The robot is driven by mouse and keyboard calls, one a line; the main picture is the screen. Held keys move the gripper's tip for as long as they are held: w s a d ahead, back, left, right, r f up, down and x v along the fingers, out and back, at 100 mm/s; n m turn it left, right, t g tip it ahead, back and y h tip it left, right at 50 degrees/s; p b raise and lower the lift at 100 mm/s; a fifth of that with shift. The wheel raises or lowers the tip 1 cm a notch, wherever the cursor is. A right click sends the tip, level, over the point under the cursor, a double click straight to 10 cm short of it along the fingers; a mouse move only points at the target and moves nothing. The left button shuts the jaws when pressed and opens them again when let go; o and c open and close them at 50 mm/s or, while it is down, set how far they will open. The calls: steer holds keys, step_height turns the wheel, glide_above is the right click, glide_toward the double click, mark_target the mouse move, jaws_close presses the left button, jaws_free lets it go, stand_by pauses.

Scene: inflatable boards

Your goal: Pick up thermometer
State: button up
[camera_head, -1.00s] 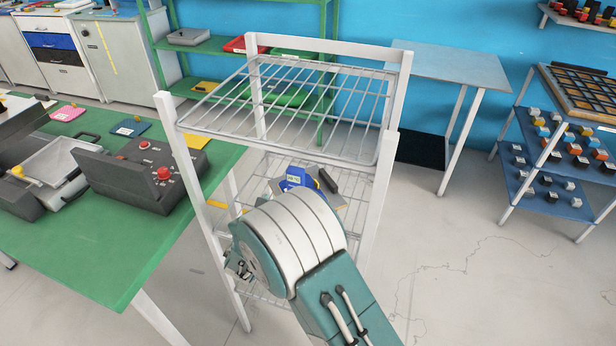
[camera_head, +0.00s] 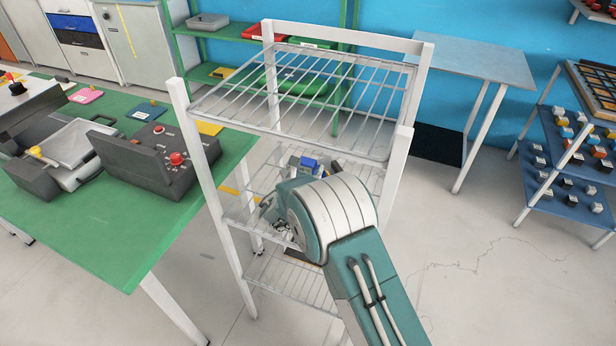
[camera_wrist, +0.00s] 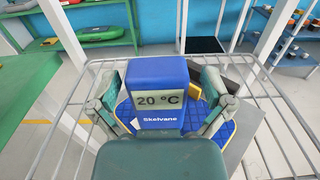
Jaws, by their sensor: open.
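The thermometer (camera_wrist: 158,95) is a blue block with a grey display reading "20 °C" and a "Skelvane" label. In the wrist view it stands upright in the middle, on a wire shelf of the white rack. In the head view its blue top (camera_head: 309,163) shows just beyond my arm, which hides the rest. My gripper (camera_wrist: 158,82) is open, with one finger on each side of the thermometer. I cannot tell whether either finger touches it. A blue patterned surface with a yellow edge (camera_wrist: 211,100) shows behind and beside it.
The white rack's top wire shelf (camera_head: 300,95) is empty above my arm, and its posts stand close on both sides. A dark object (camera_wrist: 228,78) lies right of the thermometer.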

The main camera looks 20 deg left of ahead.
steer(key=shift+w+a, duration=0.25)
steer(key=shift+a, duration=0.05)
steer(key=shift+d, duration=0.2)
steer(key=c, duration=1.3)
steer(key=shift+o, duration=0.2)
